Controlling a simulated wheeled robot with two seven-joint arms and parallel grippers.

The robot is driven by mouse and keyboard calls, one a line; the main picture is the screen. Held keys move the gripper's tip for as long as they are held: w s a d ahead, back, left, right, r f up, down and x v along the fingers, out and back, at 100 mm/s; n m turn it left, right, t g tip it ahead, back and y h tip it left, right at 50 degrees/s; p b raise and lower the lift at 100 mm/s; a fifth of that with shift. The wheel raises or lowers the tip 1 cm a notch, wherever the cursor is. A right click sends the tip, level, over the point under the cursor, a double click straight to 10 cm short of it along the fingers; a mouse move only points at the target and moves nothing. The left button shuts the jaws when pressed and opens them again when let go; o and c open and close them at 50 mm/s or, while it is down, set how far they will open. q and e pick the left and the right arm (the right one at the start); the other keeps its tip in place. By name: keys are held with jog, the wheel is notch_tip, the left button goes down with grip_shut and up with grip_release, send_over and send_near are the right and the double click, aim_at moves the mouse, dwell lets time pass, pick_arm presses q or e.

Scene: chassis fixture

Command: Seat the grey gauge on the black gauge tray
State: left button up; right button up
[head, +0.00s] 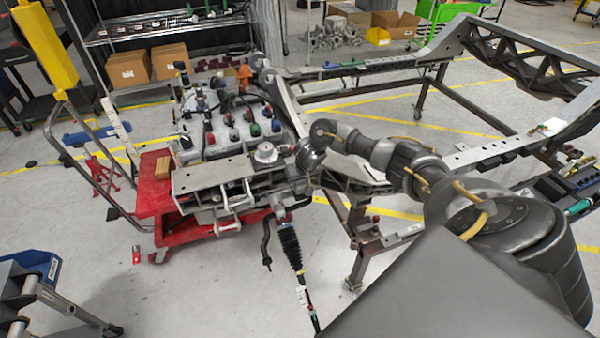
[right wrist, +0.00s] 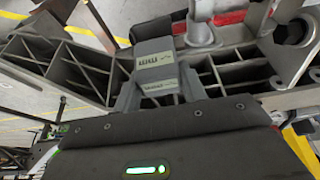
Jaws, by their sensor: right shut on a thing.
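The grey gauge (right wrist: 157,66) is a small block with lettering on its faces. In the right wrist view it sits between the two fingers of my right gripper (right wrist: 160,84), which is shut on it. In the head view my right gripper (head: 295,151) is at the right end of the grey metal subframe, and the gauge is too small or hidden there to make out. From these views I cannot tell whether the gauge touches the metal behind it. I cannot clearly pick out the black gauge tray. My left gripper is out of view.
A red cart (head: 157,190) carries the grey subframe (head: 215,175) and a drivetrain unit with coloured caps. A long metal chassis frame (head: 490,150) stands at the right. Ribbed metal casting (right wrist: 85,62) lies close beyond my right fingers.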

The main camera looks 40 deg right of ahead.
jog(key=shift+f+b, duration=0.45)
jog(key=shift+f, duration=0.5)
jog(key=shift+w+f, duration=0.1)
jog(key=o, duration=1.2)
jog(key=shift+o, duration=0.3)
jog(key=shift+f, duration=0.1)
jog(key=shift+p+v, duration=0.8)
jog(key=shift+p, duration=0.1)
jog(key=p+v, duration=0.5)
jog(key=p, duration=0.3)
jog(key=shift+r+p, duration=0.3)
